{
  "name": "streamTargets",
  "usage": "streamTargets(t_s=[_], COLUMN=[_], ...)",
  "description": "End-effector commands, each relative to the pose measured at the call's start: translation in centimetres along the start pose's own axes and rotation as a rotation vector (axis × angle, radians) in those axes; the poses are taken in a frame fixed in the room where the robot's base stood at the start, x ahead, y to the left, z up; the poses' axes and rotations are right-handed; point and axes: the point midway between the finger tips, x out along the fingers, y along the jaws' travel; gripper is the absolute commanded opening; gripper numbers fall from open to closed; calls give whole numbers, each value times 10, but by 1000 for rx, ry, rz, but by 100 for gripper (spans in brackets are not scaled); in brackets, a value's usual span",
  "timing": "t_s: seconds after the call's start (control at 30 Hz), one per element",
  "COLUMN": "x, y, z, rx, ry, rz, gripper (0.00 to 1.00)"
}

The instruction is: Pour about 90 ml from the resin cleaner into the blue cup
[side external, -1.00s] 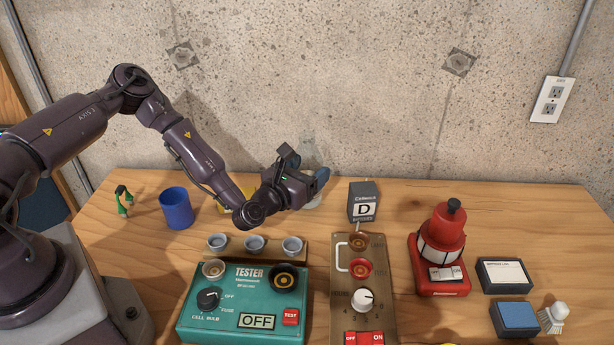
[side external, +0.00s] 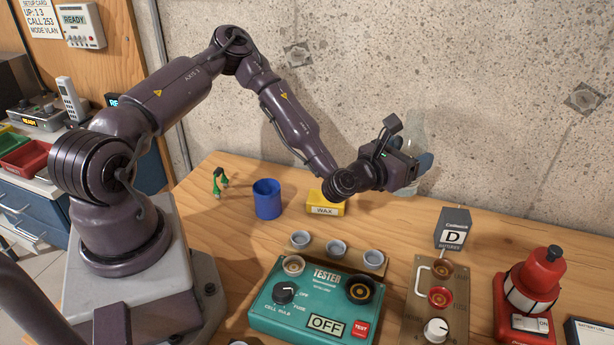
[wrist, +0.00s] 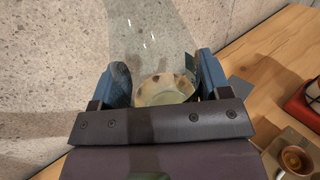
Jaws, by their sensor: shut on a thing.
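The resin cleaner appears to be the clear, see-through flask (side external: 417,132) in my gripper (side external: 416,168), at the back of the bench near the wall. In the wrist view, the glass flask (wrist: 150,40) stands between the two blue-grey fingers of my gripper (wrist: 160,85), which are shut on it. Its rounded base looks pale greenish-yellow; the liquid level is hard to tell. It looks roughly upright and raised off the bench. The blue cup (side external: 267,202) stands upright on the bench, well left of my gripper. Its contents cannot be seen.
A yellow wax box (side external: 325,207) lies between cup and gripper. A D battery box (side external: 453,230) stands right of the gripper. A green figure (side external: 219,182) is left of the cup.

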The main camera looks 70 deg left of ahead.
Motion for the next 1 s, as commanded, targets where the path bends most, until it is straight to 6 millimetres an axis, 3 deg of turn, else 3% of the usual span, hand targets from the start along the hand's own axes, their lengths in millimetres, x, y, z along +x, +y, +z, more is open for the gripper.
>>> streamTargets(t_s=[0.17, 0.33, 0.6, 0.87, 1.0], x=[0, 0, 0, 0, -3], y=[0, 0, 0, 0, -7], z=[40, 94, 148, 178, 166], rx=[1, 3, 3, 2, 2], ry=[-10, -11, -7, -6, -1], rz=[0, -1, 0, 1, -2], gripper=[39, 39, 39, 39, 39])
